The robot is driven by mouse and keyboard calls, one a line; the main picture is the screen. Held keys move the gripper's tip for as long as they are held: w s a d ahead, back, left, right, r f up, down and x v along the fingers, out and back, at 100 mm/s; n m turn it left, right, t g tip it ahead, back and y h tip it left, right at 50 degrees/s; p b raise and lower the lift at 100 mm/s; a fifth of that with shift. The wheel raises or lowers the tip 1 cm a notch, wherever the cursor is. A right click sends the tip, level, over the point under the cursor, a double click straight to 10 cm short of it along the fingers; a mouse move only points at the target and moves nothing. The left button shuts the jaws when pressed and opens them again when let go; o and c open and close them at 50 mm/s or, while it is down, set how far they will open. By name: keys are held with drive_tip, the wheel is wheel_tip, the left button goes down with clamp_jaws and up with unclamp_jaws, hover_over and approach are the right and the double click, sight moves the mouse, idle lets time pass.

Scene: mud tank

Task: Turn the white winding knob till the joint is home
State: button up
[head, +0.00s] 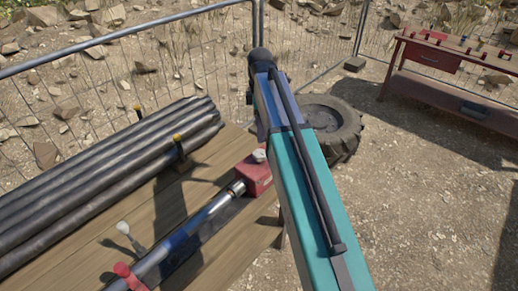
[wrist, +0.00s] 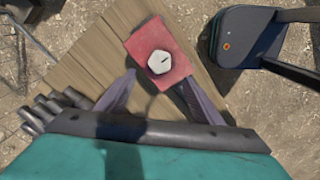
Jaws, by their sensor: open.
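The white winding knob (head: 258,156) sits on top of a red block (head: 252,176) near the right edge of the wooden bench. A dark, shiny pipe (head: 185,240) runs up to the block, with a pale metal collar (head: 236,188) at the joint. In the wrist view the knob (wrist: 160,62) is a pale, many-sided cap with a dark mark, on the red block (wrist: 140,40). My gripper (wrist: 159,78) is open and empty, with its fingers apart on either side, just below the knob in the picture. My gripper is hidden in the head view.
Several dark pipes (head: 110,165) lie stacked on the bench (head: 95,262), held by yellow-topped posts (head: 177,138). Beyond are a tyre (head: 335,125), a wire fence (head: 195,35) and a red workbench (head: 432,58).

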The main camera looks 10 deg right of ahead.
sight(260, 153)
drive_tip(key=shift+f+p, duration=1.85)
drive_tip(key=shift+f, duration=3.65)
drive_tip(key=c, duration=1.1)
